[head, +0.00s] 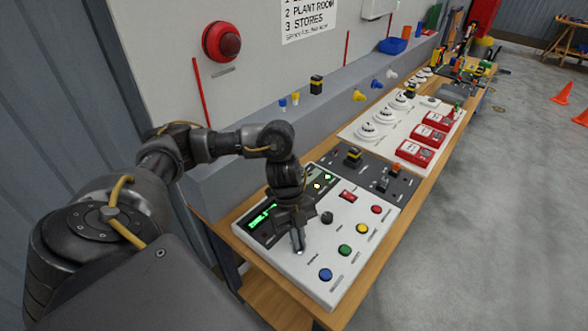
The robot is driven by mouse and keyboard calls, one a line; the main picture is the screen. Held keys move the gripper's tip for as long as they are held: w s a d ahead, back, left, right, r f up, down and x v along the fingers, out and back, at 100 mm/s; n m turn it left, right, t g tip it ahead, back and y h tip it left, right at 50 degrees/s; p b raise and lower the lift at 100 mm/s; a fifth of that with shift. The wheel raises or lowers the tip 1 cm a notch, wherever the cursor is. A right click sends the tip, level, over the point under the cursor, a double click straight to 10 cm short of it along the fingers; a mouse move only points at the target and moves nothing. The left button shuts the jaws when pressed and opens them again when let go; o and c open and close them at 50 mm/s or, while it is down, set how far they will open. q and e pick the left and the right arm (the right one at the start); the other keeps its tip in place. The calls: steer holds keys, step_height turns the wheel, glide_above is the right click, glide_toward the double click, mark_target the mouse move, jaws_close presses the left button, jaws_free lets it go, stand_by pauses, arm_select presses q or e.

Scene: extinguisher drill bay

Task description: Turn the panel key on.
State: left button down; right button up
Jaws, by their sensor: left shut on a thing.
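The white control panel (318,271) lies on the wooden bench, with a green-lit display (262,217) at its left. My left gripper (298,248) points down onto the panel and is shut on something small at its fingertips. That is where the panel key would be, but the fingers hide most of it, and I cannot tell which way it is turned. A black knob (327,217) stands just right of the gripper. Blue (325,274), green (345,250), yellow (362,228) and red (376,209) buttons run along the panel's right side. My right gripper is not in view.
A red rocker switch (348,195) sits at the panel's far side. Beyond it are a dark plate (372,178) with switches, white round detectors (383,115) and red call boxes (414,152). A grey ledge runs along the wall. The floor to the right is clear up to orange cones (562,92).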

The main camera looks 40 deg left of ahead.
arm_select(q)
steer(key=m+p, duration=0.1)
steer(key=m+g+p, duration=0.1)
steer(key=m, duration=0.1)
steer(key=m+y, duration=0.1)
steer(key=shift+d+g+p, duration=0.25)
steer(key=shift+g+p, duration=0.05)
steer(key=shift+p, duration=0.1)
steer(key=shift+m+g+y+p, duration=0.4)
steer(key=shift+m+y+p, duration=0.15)
steer(key=shift+m, duration=1.15)
steer(key=shift+f, duration=0.15)
steer(key=c, duration=1.6)
jaws_free()
steer(key=shift+d, duration=0.1)
steer(key=shift+w+a+r, duration=0.2)
steer(key=shift+w+r, duration=0.1)
steer(key=shift+r, duration=0.2)
steer(key=b+v, duration=0.1)
steer(key=v, duration=0.9)
steer(key=shift+s, duration=0.2)
steer(key=shift+s, duration=0.1)
